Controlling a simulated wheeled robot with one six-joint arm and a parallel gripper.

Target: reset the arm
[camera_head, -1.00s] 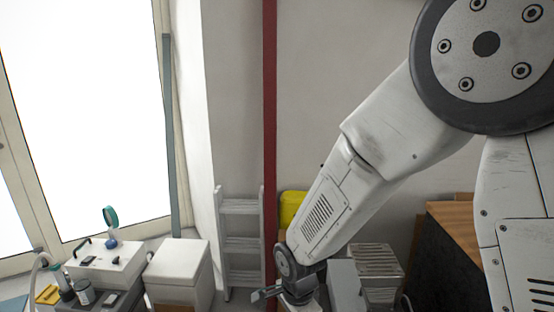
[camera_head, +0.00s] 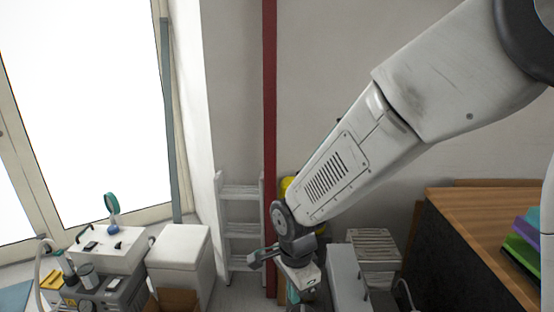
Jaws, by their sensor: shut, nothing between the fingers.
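My arm reaches in from the upper right, and its white forearm slopes down to the left. My gripper (camera_head: 256,261) is at the lower middle of the view, in front of the red pipe and the white ladder. It points left, its fingers are together, and it is empty. No object is in contact with the fingers as far as I can see.
A white ladder (camera_head: 240,235) leans at the wall beside a red pipe (camera_head: 269,120). Ribbed grey equipment (camera_head: 374,246) and a wood-topped counter (camera_head: 480,215) stand right. A yellow object is partly hidden behind my arm.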

